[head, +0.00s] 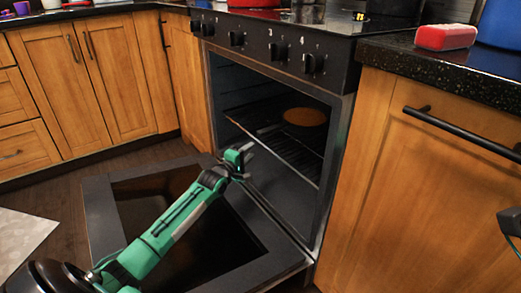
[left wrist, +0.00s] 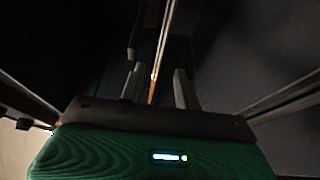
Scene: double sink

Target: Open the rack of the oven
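The oven (head: 270,110) has its door (head: 95,200) folded down flat in front of it. The wire rack (head: 290,150) is inside the cavity, with a round orange-brown pan (head: 305,117) on it. My left gripper (head: 243,155) is at the cavity opening, by the rack's front left part. In the left wrist view its two fingers (left wrist: 158,88) are apart, and a thin bright bar (left wrist: 164,45) runs in line with the gap between them. I cannot tell whether they touch the bar. At the right edge a dark part of my right arm (head: 511,222) shows; its fingers cannot be made out.
Wooden cabinets (head: 65,80) stand at the left, and a cabinet with a black bar handle (head: 460,135) stands close at the right. A red box (head: 446,37) lies on the dark counter (head: 440,62). Oven knobs (head: 277,52) stick out above the opening.

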